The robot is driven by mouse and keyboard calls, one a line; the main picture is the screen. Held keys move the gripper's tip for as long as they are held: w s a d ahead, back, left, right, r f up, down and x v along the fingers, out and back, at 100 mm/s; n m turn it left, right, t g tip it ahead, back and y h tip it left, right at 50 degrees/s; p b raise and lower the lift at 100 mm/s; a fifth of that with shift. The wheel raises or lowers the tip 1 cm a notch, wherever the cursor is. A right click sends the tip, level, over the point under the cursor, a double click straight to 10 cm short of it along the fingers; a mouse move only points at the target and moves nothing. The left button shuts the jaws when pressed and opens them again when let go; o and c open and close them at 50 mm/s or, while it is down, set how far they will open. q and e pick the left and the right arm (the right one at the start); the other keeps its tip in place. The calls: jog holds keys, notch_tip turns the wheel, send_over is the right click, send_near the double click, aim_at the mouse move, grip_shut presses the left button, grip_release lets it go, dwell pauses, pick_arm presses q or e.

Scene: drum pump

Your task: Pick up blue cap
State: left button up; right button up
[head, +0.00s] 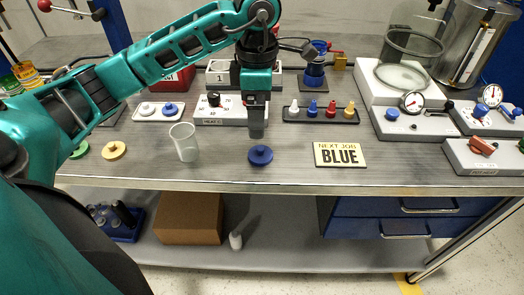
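A round dark-blue cap (260,155) with a small raised middle lies on the grey bench (215,176) near its front edge. My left arm reaches in from the left, and my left gripper (256,132) points straight down just behind and above the cap. There seems to be a gap between the fingertips and the cap. The fingers show as one narrow dark block, so their opening is hidden. The sign reading "NEXT JOB BLUE" (340,154) lies to the right of the cap. My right gripper is out of view.
A clear beaker (184,143) stands left of the cap. Yellow (114,150) and green discs lie farther left. A dark tray (293,117) of coloured pegs and a white tray (143,117) sit behind. Gauges and a glass vessel stand at right. The bench around the cap is clear.

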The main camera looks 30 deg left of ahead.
pick_arm(q)
send_over(260, 148)
jog(key=f, duration=0.4)
jog(key=shift+w+a+f, duration=0.1)
jog(key=shift+a+f, duration=0.1)
jog(key=shift+f, duration=0.2)
jog(key=f, duration=0.5)
jog(key=shift+d+f, duration=0.15)
jog(key=shift+d, duration=0.1)
jog(key=c, duration=1.1)
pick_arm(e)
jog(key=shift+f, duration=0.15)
